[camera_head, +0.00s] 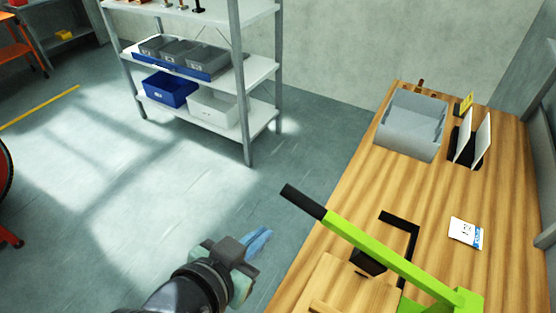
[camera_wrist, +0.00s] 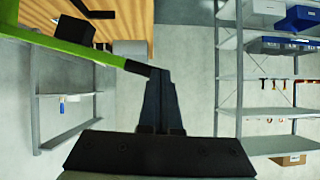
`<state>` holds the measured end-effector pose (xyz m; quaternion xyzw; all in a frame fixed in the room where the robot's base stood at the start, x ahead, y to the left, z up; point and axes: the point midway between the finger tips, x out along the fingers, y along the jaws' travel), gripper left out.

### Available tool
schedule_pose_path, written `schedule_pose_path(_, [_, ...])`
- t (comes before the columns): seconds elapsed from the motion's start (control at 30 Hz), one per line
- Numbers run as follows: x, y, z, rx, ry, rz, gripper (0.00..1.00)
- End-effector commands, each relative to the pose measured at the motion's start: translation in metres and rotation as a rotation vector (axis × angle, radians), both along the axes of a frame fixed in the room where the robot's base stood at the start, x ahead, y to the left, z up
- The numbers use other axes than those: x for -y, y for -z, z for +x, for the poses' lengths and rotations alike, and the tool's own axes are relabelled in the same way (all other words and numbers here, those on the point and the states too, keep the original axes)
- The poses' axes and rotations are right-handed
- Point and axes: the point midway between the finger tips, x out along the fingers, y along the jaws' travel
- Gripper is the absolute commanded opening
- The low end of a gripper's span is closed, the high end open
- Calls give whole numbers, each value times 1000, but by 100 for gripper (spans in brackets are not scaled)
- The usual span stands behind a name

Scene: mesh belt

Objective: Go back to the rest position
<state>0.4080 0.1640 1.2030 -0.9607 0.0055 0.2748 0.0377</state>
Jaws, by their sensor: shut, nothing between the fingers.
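My gripper (camera_head: 259,240) is at the bottom middle of the head view, over the floor to the left of the wooden table (camera_head: 500,185). Its fingers are together with nothing between them. In the wrist view my gripper (camera_wrist: 162,75) shows its dark fingers closed side by side. A green lever (camera_head: 385,258) with a black handle reaches up and left over the table edge. In the wrist view the green lever (camera_wrist: 75,45) crosses the upper left, and its black end appears close to my fingertips; I cannot tell whether they touch.
A grey bin (camera_head: 412,125), white panels in a dark holder (camera_head: 468,140) and a white card (camera_head: 466,233) are on the table. A metal shelf (camera_head: 245,80) with a blue bin (camera_head: 170,89) and a white bin (camera_head: 213,108) stands at the back. Open floor lies between.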

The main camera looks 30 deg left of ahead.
Motion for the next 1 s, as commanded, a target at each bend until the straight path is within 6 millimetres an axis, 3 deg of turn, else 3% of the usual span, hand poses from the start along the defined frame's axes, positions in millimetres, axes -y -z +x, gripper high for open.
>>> schedule_pose_path(0.23, [1, -8, 7, 23, -3, 8, 0])
schedule_pose_path(0.37, [6, -51, 38, 145, -24, 46, 0])
schedule_pose_path(0.47, [19, -111, 71, 315, -47, 75, 0])
schedule_pose_path(0.5, [27, -140, 82, 396, -54, 82, 0])
schedule_pose_path(0.67, [69, -254, 101, 727, -59, 70, 0])
schedule_pose_path(0.8, [112, -346, 87, 1009, -35, 21, 0])
schedule_pose_path(0.9, [136, -394, 67, 1172, -13, -23, 0])
schedule_pose_path(1.0, [153, -426, 48, 1286, 8, -57, 0])
